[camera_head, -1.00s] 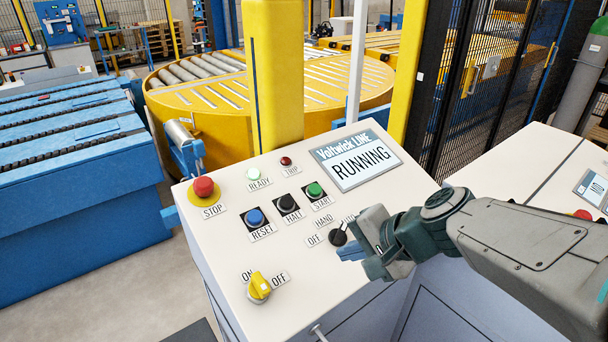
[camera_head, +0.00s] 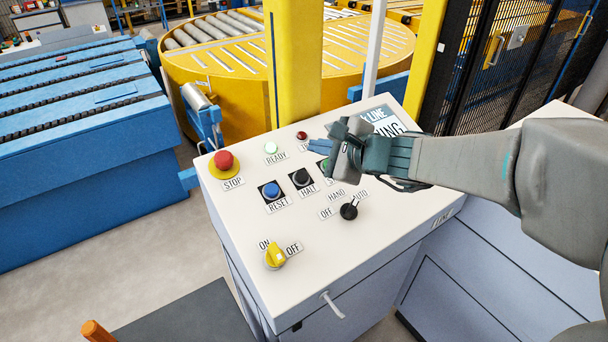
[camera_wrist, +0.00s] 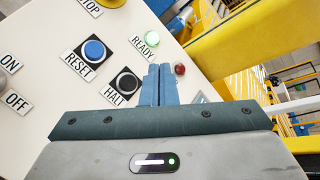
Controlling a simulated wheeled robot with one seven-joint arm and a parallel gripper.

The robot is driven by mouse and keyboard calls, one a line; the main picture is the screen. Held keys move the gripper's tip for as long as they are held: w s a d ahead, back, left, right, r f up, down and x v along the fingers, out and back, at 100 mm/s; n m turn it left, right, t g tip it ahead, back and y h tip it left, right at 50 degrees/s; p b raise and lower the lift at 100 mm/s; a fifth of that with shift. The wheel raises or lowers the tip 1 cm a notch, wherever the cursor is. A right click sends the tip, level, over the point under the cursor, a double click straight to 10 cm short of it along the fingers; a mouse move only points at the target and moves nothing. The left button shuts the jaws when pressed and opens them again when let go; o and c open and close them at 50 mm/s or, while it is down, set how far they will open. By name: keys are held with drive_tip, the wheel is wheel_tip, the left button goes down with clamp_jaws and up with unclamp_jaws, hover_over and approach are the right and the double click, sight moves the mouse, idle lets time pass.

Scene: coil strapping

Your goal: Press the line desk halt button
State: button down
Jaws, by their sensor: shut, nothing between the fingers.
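The line desk (camera_head: 260,215) has a sloped white panel. Its halt button (camera_head: 300,177) is black on a dark square plate, between the blue reset button (camera_head: 271,190) and the mostly hidden green start button (camera_head: 324,164). In the wrist view the halt button (camera_wrist: 126,83) lies just left of the fingertips, with the reset button (camera_wrist: 94,50) farther left. My gripper (camera_head: 319,146) is shut and empty, its blue fingers held together over the upper panel near the trip lamp. In the wrist view the fingers (camera_wrist: 160,84) point toward the lamps. I see no contact with the halt button.
A red stop button (camera_head: 224,161), a lit ready lamp (camera_head: 270,147), a black selector (camera_head: 348,211) and a yellow on-off switch (camera_head: 275,257) share the panel. My arm covers part of the display (camera_head: 383,122). A yellow post (camera_head: 292,70) stands behind the desk.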

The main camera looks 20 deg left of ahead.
drive_tip(key=shift+f, duration=0.15)
drive_tip(key=b, duration=0.6)
approach(299, 172)
drive_tip(key=a, duration=0.1)
drive_tip(key=w+a, duration=0.1)
drive_tip(key=a, duration=0.1)
drive_tip(key=w+a, duration=0.1)
drive_tip(key=shift+w+a, duration=0.15)
drive_tip(key=shift+w, duration=0.1)
drive_tip(key=shift+w+a+f+b, duration=0.2)
drive_tip(key=shift+f+b, duration=0.15)
drive_tip(key=shift+b, duration=0.15)
drive_tip(key=shift+f, duration=0.15)
idle(0.7)
drive_tip(key=shift+w+a+f+b, duration=0.1)
drive_tip(key=shift+f+b, duration=0.15)
drive_tip(key=shift+b, duration=0.4)
drive_tip(key=shift+w+a+f+b, duration=0.1)
drive_tip(key=shift+f+b, duration=0.4)
drive_tip(key=shift+b, duration=0.2)
idle(0.4)
idle(0.3)
drive_tip(key=shift+d+r+p, duration=0.25)
drive_tip(key=shift+r+p, duration=0.3)
drive_tip(key=shift+r, duration=0.3)
drive_tip(key=shift+r, duration=0.1)
